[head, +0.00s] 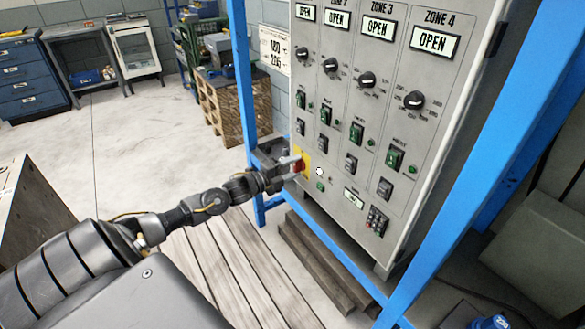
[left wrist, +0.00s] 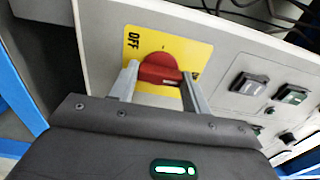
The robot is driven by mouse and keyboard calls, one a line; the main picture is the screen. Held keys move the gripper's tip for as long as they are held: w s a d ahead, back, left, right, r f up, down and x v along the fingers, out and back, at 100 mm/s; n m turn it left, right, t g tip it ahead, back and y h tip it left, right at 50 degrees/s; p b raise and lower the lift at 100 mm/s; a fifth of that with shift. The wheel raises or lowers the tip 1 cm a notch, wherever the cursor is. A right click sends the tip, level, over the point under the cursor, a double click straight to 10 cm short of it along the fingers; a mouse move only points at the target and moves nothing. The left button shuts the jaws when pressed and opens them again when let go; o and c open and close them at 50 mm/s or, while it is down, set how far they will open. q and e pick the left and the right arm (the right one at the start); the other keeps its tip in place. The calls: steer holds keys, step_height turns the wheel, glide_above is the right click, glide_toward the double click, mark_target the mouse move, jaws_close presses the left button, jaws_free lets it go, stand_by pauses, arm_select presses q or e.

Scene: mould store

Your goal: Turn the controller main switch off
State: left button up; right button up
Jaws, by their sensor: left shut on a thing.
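The controller main switch is a red rotary knob (left wrist: 160,68) on a yellow plate (left wrist: 187,50), low on the left side of the grey controller cabinet (head: 345,110). The plate reads OFF at its left in the left wrist view; another label at its right is mostly hidden by a finger. My left gripper (left wrist: 160,88) is shut on the red knob, one finger on each side. In the head view my left gripper (head: 294,166) reaches the knob from the left and covers part of it. The knob's exact setting is hard to tell. My right gripper is out of view.
Several zone columns with OPEN displays (head: 377,29), black dials (head: 413,100) and green rocker switches (head: 395,158) are right of the knob. A blue frame post (head: 242,90) stands left of the cabinet. A wooden pallet stack (head: 225,108) stands behind; open floor lies left.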

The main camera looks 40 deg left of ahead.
arm_select(q)
steer(key=shift+r+n+p, duration=0.1)
steer(key=shift+n+p, duration=0.45)
steer(key=shift+n, duration=0.55)
steer(key=n+p, duration=0.2)
steer(key=n, duration=0.1)
steer(key=shift+p, duration=0.4)
steer(key=n+p, duration=0.2)
steer(key=n, duration=0.2)
steer(key=shift+n+p, duration=0.55)
steer(key=shift+n, duration=0.35)
steer(key=shift+n+p, duration=0.45)
steer(key=shift+n, duration=0.55)
steer(key=shift+n+p, duration=0.6)
steer(key=shift+n, duration=0.6)
steer(key=shift+n+p, duration=0.3)
steer(key=shift+n, duration=0.3)
steer(key=shift+n+p, duration=0.3)
steer(key=shift+n, duration=0.5)
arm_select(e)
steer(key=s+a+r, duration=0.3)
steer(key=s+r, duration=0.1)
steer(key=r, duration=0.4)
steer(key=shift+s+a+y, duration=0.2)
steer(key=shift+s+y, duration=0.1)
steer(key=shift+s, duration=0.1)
